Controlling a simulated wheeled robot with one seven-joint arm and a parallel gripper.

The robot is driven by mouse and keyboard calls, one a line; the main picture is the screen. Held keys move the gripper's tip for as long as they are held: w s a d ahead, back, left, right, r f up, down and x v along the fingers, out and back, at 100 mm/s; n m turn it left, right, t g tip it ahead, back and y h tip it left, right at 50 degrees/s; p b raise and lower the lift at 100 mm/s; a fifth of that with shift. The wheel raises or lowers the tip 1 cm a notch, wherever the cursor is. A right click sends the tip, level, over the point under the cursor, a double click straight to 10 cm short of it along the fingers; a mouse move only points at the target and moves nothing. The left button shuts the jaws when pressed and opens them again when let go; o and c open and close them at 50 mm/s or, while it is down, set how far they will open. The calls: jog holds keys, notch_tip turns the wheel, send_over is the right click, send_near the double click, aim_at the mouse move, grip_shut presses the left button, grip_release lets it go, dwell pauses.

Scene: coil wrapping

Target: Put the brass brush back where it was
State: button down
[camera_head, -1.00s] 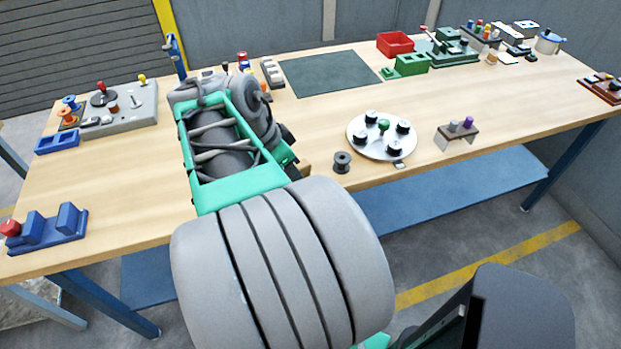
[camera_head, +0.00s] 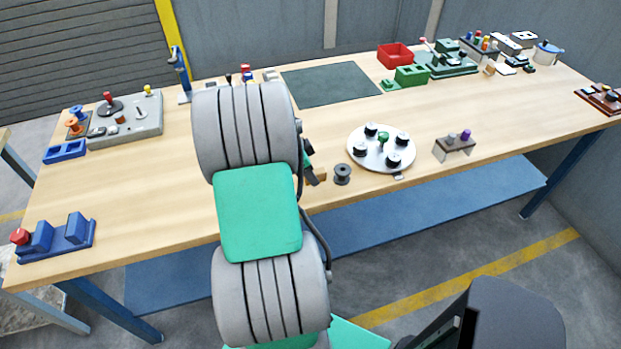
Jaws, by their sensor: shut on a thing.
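My gripper (camera_head: 308,163) shows only as a dark sliver at the right edge of my arm, low over the front part of the bench. My own arm links hide most of it. A brown, wood-coloured piece (camera_head: 318,173) sticks out beside it, just left of a dark spool. It appears to be part of the brass brush, with my gripper shut on it. The bristles are hidden, and I cannot tell whether the brush touches the bench.
A round white plate (camera_head: 368,155) with black knobs lies right of the dark spool (camera_head: 342,174). A small stand (camera_head: 455,147) is farther right. A dark green mat (camera_head: 331,84) lies behind. A grey control panel (camera_head: 125,120) and blue blocks (camera_head: 58,238) are at left.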

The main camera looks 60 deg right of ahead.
jog(key=shift+f+p, duration=0.3)
jog(key=shift+f, duration=1.05)
jog(key=shift+f, duration=0.1)
jog(key=c, duration=1.2)
grip_release()
jog(key=shift+o, duration=0.2)
